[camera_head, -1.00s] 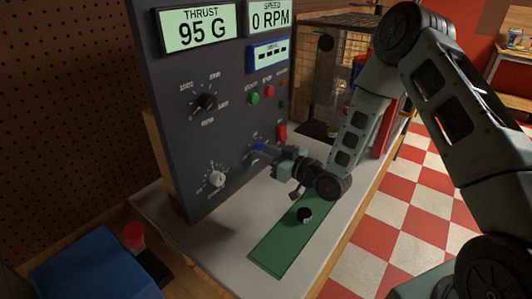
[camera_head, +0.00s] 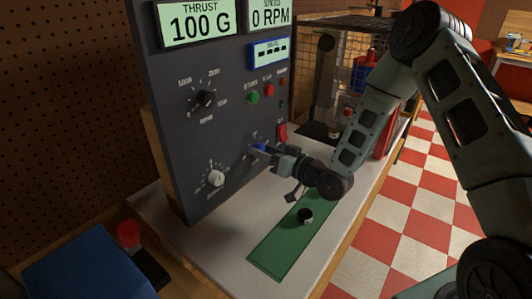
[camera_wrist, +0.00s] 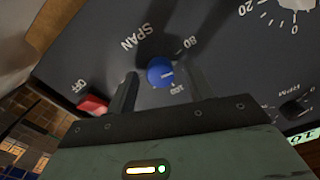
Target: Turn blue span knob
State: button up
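The blue span knob (camera_head: 259,147) sits low on the dark panel (camera_head: 185,140), beside my gripper (camera_head: 271,152). In the wrist view the blue knob (camera_wrist: 160,72) lies between the two fingers of my gripper (camera_wrist: 162,75), under the word SPAN. Its white pointer line points right, close to the 100 mark. A gap shows between the knob and each finger, so my gripper is open around or in front of the knob. How deep the fingertips reach is hard to tell. The thrust display (camera_head: 193,25) reads 100 G.
A red switch (camera_wrist: 92,104) marked OFF is close to one finger; it also shows in the head view (camera_head: 282,132). A black dial (camera_head: 205,98) and a white dial (camera_head: 216,178) are on the panel.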

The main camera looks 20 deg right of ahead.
jog(key=p+v, duration=0.2)
jog(key=v, duration=1.5)
jog(key=shift+s, duration=0.2)
jog(key=shift+d, duration=0.15)
